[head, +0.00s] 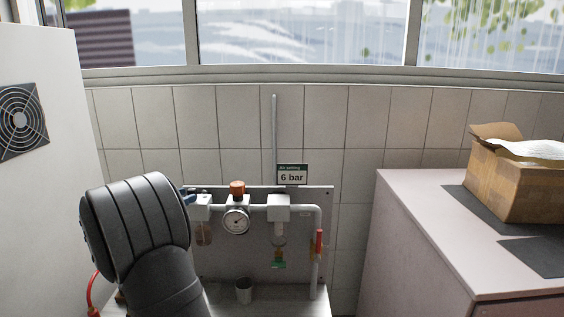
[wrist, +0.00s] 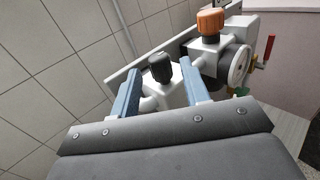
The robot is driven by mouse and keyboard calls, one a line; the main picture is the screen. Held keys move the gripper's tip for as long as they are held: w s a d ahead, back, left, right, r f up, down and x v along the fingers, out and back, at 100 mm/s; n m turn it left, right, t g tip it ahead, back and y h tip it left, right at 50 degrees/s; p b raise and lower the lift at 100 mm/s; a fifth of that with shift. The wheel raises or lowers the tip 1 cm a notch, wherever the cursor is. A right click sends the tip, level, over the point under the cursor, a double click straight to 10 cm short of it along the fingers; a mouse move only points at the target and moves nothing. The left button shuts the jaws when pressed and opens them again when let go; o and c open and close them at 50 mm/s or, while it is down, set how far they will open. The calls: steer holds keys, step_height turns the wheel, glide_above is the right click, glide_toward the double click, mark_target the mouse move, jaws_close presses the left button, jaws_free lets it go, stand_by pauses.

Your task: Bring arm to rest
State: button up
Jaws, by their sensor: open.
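My gripper (wrist: 160,68) is open, its two blue fingers spread apart in the wrist view. A black knob (wrist: 161,66) on the air unit shows between the fingers; I cannot tell whether they touch it. In the head view my dark arm hides most of the gripper, and only a bit of blue (head: 187,195) shows at the left end of the air unit. The black knob is hidden there. The air unit has an orange-brown knob (head: 237,188), also in the wrist view (wrist: 211,21), above a round gauge (head: 236,220).
A pipe with a red lever (head: 319,241) runs down the panel's right side. A small cup (head: 244,290) stands on the ledge below. A cabinet (head: 420,215) at right carries an open cardboard box (head: 510,185). A white housing (head: 45,150) stands at left.

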steer(key=x, duration=0.3)
steer(key=shift+w+d, duration=0.25)
steer(key=shift+s+r+n+t+y, duration=0.1)
steer(key=shift+n+t+y, duration=0.6)
steer(key=shift+y, duration=0.2)
steer(key=shift+n+t+y, duration=0.3)
steer(key=shift+n+y, duration=0.1)
steer(key=shift+y, duration=0.1)
steer(key=n+t+y, duration=0.1)
steer(key=n+y, duration=0.1)
steer(key=y, duration=0.2)
steer(key=shift+n+t, duration=0.4)
steer(key=s+a+m+h, duration=0.1)
steer(key=s+a, duration=0.2)
steer(key=s, duration=0.4)
steer(key=s+a+g+h, duration=0.1)
steer(key=s+a, duration=0.3)
steer(key=s, duration=0.4)
steer(key=shift+a+r+m+h, duration=0.2)
steer(key=shift+m+h, duration=0.1)
steer(key=shift+m, duration=0.1)
